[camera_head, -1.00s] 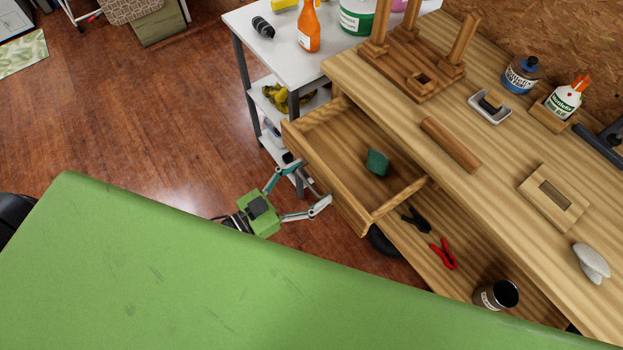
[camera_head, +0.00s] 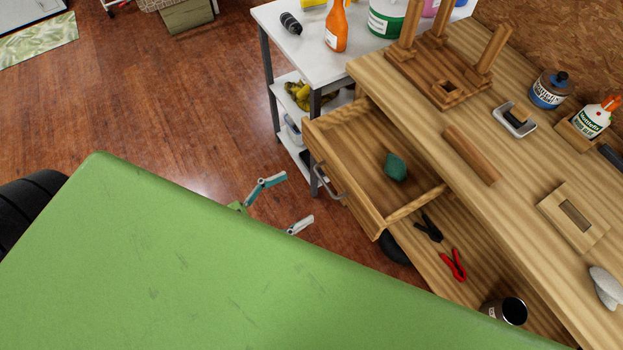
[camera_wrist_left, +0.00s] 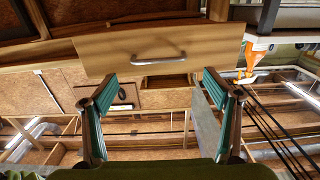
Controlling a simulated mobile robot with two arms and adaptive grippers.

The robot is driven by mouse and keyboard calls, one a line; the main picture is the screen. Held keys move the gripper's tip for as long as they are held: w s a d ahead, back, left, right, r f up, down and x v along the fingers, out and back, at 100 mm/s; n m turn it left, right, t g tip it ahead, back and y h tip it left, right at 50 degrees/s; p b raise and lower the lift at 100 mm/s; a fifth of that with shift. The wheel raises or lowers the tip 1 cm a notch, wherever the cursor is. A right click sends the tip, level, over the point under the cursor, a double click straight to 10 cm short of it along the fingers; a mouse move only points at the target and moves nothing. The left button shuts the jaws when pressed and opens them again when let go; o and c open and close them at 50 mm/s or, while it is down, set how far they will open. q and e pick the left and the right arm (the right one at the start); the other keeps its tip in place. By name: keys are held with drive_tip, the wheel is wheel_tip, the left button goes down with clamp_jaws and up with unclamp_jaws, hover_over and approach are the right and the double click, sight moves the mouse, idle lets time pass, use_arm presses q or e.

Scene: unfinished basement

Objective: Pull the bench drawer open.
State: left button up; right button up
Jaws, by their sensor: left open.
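The wooden bench drawer (camera_head: 374,215) stands pulled out from the bench, its inside exposed with a dark green object (camera_head: 396,167) in it. Its grey metal handle (camera_head: 326,183) is on the drawer front; both the front (camera_wrist_left: 215,45) and handle (camera_wrist_left: 158,58) show in the left wrist view. My left gripper (camera_head: 298,196) is open and empty, apart from the handle, to its left. Its two fingers (camera_wrist_left: 158,88) are spread wide in the wrist view, with the handle beyond them. My green body hides most of the gripper's base. My right gripper is not in view.
The wooden bench top (camera_head: 520,200) holds a wood block, bottles and a rack. A lower shelf has black and red clamps (camera_head: 453,265) and a dark can (camera_head: 508,311). A white-topped cart (camera_head: 305,52) stands beside the drawer. Floor to the left is clear.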

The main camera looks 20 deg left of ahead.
use_arm(q)
drive_tip(key=shift+v, duration=1.6)
drive_tip(key=s+a+f+n+g+y, duration=0.1)
drive_tip(key=a+f+g+y, duration=0.15)
drive_tip(key=f, duration=0.65)
drive_tip(key=s+a+f+n+g+y, duration=0.1)
drive_tip(key=s+a+f+n+y, duration=0.15)
drive_tip(key=f, duration=0.55)
drive_tip(key=s+a+f+n+g+y, duration=0.15)
drive_tip(key=f+y, duration=0.25)
drive_tip(key=f, duration=0.5)
drive_tip(key=s+d+f+g, duration=0.2)
drive_tip(key=s+f+g, duration=0.2)
drive_tip(key=s+f, duration=0.3)
drive_tip(key=s+d+f+g+y, duration=0.1)
drive_tip(key=s+f+g, duration=0.3)
drive_tip(key=s+f, duration=0.4)
drive_tip(key=s+d, duration=0.1)
drive_tip(key=s, duration=0.4)
drive_tip(key=shift+f+g+y, duration=0.25)
drive_tip(key=shift+g+y, duration=0.05)
